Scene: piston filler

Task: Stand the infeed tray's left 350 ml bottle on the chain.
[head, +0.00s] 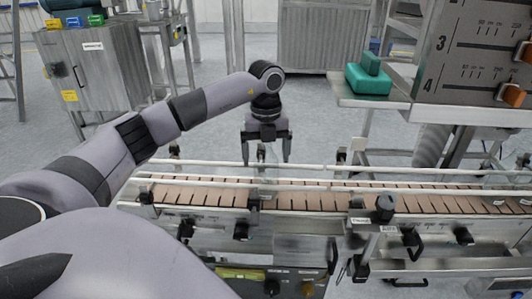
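My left gripper (266,162) hangs pointing down over the far side of the conveyor. Its two dark fingers are spread apart. A faint, clear, upright shape, seemingly the bottle (267,172), shows between and below the fingers, at the brown slatted chain (320,199). There seems to be a gap between it and the fingers. Its base is hard to make out behind the near guide rail. The infeed tray cannot be made out. My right gripper is not in view.
Pale guide rails (420,189) run along both sides of the chain. A dark knob (385,203) stands at the near rail. A teal box (368,80) sits on a metal shelf at the back right, beside a grey panel with orange pointers (470,60). A steel cabinet (95,70) stands back left.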

